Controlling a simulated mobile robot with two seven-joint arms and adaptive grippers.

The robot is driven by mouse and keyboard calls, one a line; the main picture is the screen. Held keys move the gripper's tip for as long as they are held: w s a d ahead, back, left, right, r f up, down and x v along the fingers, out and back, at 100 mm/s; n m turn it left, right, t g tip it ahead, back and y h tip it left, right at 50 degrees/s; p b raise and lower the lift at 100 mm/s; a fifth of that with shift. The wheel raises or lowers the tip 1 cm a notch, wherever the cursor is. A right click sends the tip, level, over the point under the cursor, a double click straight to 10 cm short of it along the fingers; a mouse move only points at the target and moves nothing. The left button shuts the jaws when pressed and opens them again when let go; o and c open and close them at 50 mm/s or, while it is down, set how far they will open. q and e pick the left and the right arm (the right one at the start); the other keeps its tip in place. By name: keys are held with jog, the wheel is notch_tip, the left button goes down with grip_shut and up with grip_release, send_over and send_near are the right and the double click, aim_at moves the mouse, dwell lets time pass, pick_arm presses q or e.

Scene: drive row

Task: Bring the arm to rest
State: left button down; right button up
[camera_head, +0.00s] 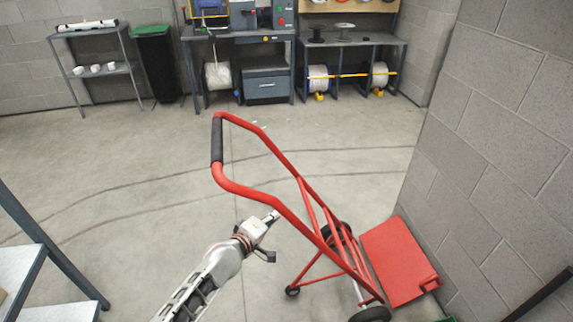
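My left arm comes in from the bottom, left of the middle, and reaches forward over the floor. Its gripper (275,214) is beside the red hand truck (312,222), close to the frame tube in the picture. I cannot tell whether it touches the tube, and its fingers are too small to show whether they are open. My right gripper is not in view.
A block wall (500,150) closes off the right side. A shelf unit (40,275) stands at the lower left. Workbenches (345,42), a green-lidded bin (155,65) and a small rack (98,60) line the back. The concrete floor (130,170) between is clear.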

pick_arm(q)
jog(key=s+a+f+m+g+y, duration=0.1)
jog(key=s+a+f+m, duration=0.2)
jog(key=s, duration=0.8)
jog(key=s+a+f+m+y, duration=0.1)
jog(key=s+a+f+m, duration=0.2)
jog(key=s, duration=0.9)
jog(key=s+a+f+m+g+y, duration=0.1)
jog(key=s+a+m, duration=0.4)
jog(key=s, duration=0.6)
jog(key=f+m, duration=0.1)
jog(key=m, duration=0.1)
jog(key=shift+s+a+f+m+g+y, duration=0.15)
jog(key=shift+s+f+m+g+y, duration=0.15)
jog(key=shift+s+f+y, duration=0.1)
